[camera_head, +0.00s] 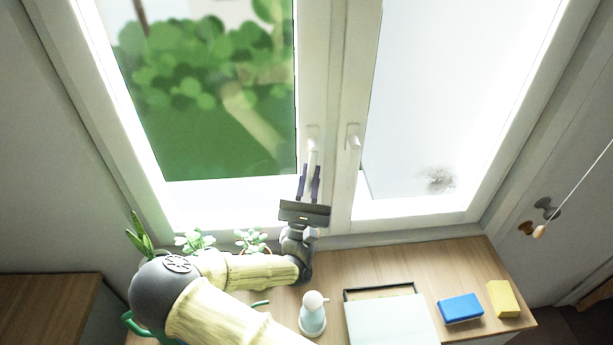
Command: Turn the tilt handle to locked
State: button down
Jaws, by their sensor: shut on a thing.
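The window has two light handles near the middle frame. The left handle (312,144) points down, and its lower end lies between the fingers of my gripper (309,182). My gripper is shut on this left handle, reaching up from below. The right handle (353,138) also points down and stands free, beside the gripper. No marking shows which of the two is the tilt handle or which position is locked. Both window sashes look closed.
A wooden top below the window holds potted plants (194,241), a white pump bottle (312,314), a pale box (388,322), a blue block (460,308) and a yellow sponge-like block (503,298).

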jog(key=c, duration=1.4)
grip_release()
jog(key=shift+s+f+b, duration=0.25)
jog(key=shift+f+b, duration=0.15)
jog(key=s+a+b, duration=0.2)
jog(key=s+b, duration=0.1)
jog(key=s, duration=0.9)
jog(key=shift+a+b, duration=0.2)
jog(key=shift+b, duration=0.1)
jog(key=shift+s, duration=0.1)
jog(key=shift+c, duration=0.3)
